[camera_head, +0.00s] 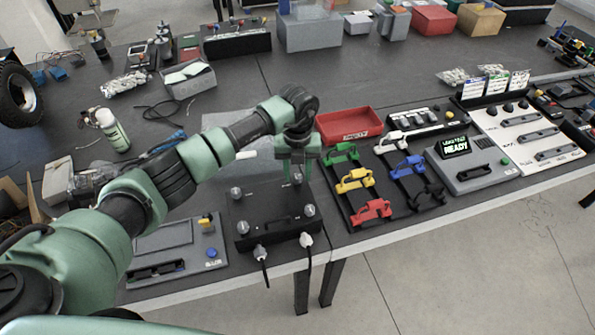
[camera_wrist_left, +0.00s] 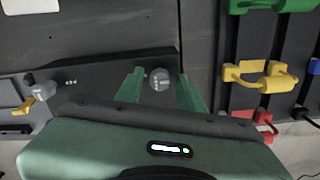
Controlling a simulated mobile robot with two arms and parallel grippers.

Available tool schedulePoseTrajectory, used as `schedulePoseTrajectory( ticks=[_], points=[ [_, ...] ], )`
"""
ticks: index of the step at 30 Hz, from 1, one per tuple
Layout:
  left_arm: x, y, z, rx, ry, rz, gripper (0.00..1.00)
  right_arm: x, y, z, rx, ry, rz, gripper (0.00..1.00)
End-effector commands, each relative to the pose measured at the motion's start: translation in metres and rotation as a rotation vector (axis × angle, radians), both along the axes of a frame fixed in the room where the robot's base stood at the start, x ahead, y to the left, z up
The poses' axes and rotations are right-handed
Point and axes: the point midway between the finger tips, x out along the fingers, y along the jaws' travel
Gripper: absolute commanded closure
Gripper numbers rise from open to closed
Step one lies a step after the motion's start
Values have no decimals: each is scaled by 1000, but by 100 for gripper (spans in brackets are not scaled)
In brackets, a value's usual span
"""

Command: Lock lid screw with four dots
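The black chassis box (camera_head: 270,212) lies on the table below my left arm, with its lid facing up. Grey screw knobs sit near its corners: one at the left (camera_head: 237,193), one at the front left (camera_head: 242,228) and one at the front right (camera_head: 308,210). My left gripper (camera_head: 296,180) points down over the far right corner. In the left wrist view the gripper (camera_wrist_left: 160,88) is open, and a grey screw knob (camera_wrist_left: 158,79) shows between its fingertips, with no clear contact. The dot marks are too small to count. My right gripper is out of view.
Two cables with light plugs (camera_head: 306,240) leave the chassis front. Right of it are racks of green, yellow and red handles (camera_head: 354,181) and a red tray (camera_head: 348,125). A grey panel with a blue button (camera_head: 211,253) is at left.

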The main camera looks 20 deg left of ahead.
Motion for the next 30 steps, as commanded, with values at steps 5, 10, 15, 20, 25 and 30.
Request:
schedulePoseTrajectory(
  ticks=[5, 10, 15, 20, 25, 30],
  points=[
    [0, 0, 0, 0, 0, 0, 100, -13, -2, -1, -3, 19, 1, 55],
    [0, 0, 0, 0, 0, -6, 100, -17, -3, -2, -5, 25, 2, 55],
    [0, 0, -1, 0, 0, -47, 100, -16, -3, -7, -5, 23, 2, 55],
    [0, 0, -2, 0, -1, -133, 100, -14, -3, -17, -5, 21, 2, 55],
    [0, 1, -3, 3, -1, -272, 100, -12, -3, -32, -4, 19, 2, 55],
    [1, 0, -4, 3, -1, -432, 100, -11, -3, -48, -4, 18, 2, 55]
  ],
)
